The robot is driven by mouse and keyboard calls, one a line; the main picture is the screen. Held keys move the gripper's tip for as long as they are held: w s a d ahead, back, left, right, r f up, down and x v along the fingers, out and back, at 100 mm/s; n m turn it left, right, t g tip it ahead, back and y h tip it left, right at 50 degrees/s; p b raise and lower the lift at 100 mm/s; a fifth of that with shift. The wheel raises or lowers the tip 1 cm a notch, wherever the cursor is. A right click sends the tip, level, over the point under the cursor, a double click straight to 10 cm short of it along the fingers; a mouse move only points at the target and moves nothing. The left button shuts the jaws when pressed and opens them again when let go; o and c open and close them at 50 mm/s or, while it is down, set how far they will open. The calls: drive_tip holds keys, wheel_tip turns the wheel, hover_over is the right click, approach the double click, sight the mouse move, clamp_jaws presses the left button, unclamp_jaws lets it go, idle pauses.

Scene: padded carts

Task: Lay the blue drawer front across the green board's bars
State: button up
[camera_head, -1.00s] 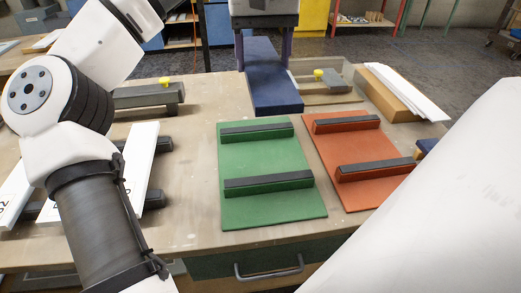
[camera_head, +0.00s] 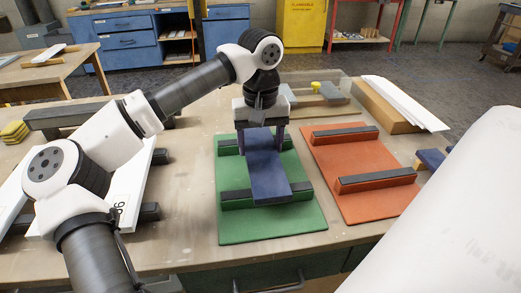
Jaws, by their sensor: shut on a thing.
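The blue drawer front (camera_head: 267,170) is a long flat panel gripped at its far end. My gripper (camera_head: 261,141) is shut on it, with a finger at each long edge. The panel lies over the green board (camera_head: 270,225), running from near the far padded bar (camera_head: 228,147) to just past the near padded bar (camera_head: 236,199). It crosses both bars and hides their middles. I cannot tell whether it rests on them or hangs just above.
A red board (camera_head: 365,205) with two padded bars lies right of the green one. White panels (camera_head: 133,190) lie on dark bars at left. Another blue piece (camera_head: 431,158) sits at the right edge. A cardboard-coloured block (camera_head: 385,112) and white strips stand at the back right.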

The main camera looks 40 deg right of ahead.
sight(261, 148)
drive_tip(key=shift+f, duration=1.1)
drive_tip(key=shift+f, duration=0.2)
drive_tip(key=o, duration=1.2)
wheel_tip(261, 148, up, 12)
drive_tip(key=shift+r+p, duration=0.2)
drive_tip(key=shift+p, duration=0.1)
